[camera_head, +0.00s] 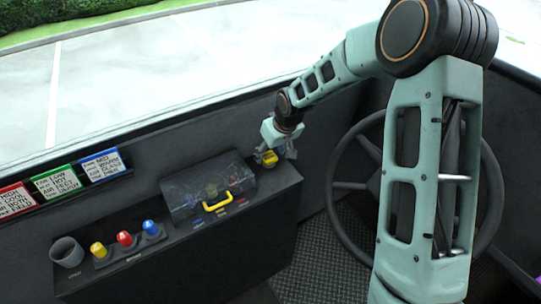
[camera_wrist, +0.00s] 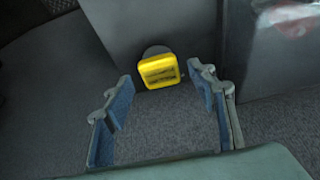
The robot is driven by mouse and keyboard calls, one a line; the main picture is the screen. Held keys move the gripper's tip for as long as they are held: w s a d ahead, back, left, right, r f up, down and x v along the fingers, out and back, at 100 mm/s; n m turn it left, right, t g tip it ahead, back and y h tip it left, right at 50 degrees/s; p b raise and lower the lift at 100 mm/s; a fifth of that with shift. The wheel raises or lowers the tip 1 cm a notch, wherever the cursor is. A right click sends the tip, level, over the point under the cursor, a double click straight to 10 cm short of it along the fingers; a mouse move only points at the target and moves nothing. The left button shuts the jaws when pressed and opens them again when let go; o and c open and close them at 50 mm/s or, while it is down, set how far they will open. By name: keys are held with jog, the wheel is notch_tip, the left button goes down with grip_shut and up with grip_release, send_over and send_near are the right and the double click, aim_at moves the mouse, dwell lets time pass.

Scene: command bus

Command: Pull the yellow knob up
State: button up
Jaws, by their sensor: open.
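A yellow knob (camera_wrist: 158,71) with a squarish ribbed face shows in the wrist view, on a grey round base against a dark panel. It lies between and just beyond the two blue-padded fingers of my gripper (camera_wrist: 160,82), with gaps on both sides. My gripper is open and empty. In the head view the yellow knob (camera_head: 269,158) is at the right end of the dark console, with my gripper (camera_head: 279,152) right at it and partly hiding it. Contact cannot be told there.
A second yellow knob (camera_head: 98,250), a red knob (camera_head: 125,239) and a blue knob (camera_head: 151,228) stand in a row on the console (camera_head: 225,235). A dark box with a yellow handle (camera_head: 217,203) is left of my gripper. A steering wheel (camera_head: 340,185) is at right.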

jog(key=shift+w+a+f, duration=0.1)
jog(key=shift+f, duration=0.2)
jog(key=shift+c, duration=0.6)
grip_shut()
